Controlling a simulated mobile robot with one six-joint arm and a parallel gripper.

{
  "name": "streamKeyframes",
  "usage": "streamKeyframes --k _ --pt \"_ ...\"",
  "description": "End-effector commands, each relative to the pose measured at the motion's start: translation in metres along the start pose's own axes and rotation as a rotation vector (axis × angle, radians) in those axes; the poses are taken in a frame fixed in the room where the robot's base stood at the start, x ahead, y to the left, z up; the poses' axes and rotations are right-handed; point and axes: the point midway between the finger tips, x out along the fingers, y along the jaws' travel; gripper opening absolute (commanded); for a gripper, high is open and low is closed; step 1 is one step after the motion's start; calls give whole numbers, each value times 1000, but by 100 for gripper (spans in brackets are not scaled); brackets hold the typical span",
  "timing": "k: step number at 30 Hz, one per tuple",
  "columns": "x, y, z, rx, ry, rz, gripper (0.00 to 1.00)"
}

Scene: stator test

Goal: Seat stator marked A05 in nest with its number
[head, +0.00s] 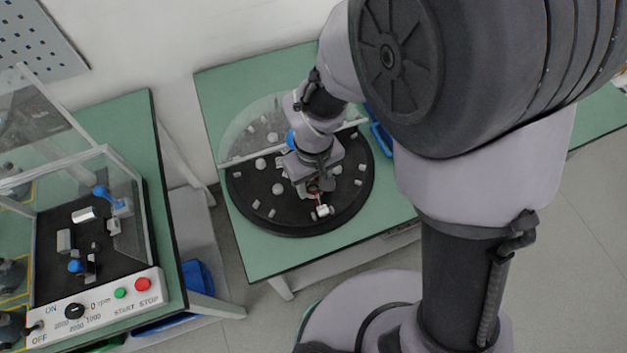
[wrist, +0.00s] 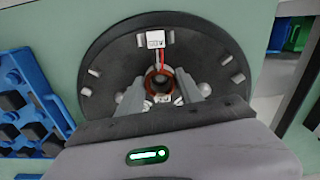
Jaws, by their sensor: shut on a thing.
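My gripper (wrist: 161,90) is shut on a stator (wrist: 159,80), a ring with a copper-coloured inside, held between the two grey fingers. A red lead runs from the stator up to a white tag (wrist: 156,39); the mark on the tag is too small to read. The stator is over the round black plate (wrist: 103,62), and I cannot tell whether it touches the plate. In the head view my gripper (head: 314,186) is over the front part of the plate (head: 290,221), with the white tag (head: 323,210) in front of it. A small label (wrist: 163,99) shows just below the stator.
Several small light blocks and round knobs stand on the plate. A clear curved screen (head: 250,128) stands across its back. A blue tray with dark squares (wrist: 35,100) lies left in the wrist view. A test bench with a START/STOP panel (head: 100,305) stands left, across a gap.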

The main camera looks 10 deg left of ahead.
Motion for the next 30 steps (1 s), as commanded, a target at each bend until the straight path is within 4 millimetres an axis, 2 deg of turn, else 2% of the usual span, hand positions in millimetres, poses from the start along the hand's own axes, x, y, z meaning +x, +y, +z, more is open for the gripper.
streamKeyframes --k 19,20,21,24,30 --pt "7 0 0 0 0 0 0" --pt "7 0 0 0 0 0 45" --pt "7 0 0 0 0 0 53" --pt "7 0 0 0 0 0 68" --pt "7 0 0 0 0 0 68"
